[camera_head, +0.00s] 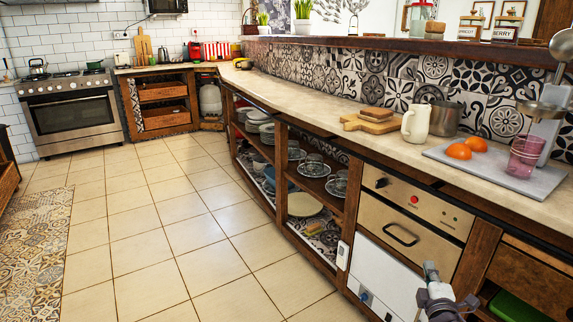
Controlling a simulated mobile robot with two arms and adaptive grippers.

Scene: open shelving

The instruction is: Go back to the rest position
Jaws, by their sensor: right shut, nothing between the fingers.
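My right gripper (431,270) shows at the bottom right of the head view, pointing up and away from me. Its fingers are together with nothing in them. It appears in front of the white lower panel (388,277) under the oven drawer, apart from the counter. My left gripper is not in view.
A long counter (335,112) runs along the right over open shelves with dishes (313,168). It carries a cream jug (415,123), a metal pot (446,117), cutting boards (370,122) and a grey tray (535,182) with orange halves and pink glasses. The tiled floor (190,235) is clear.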

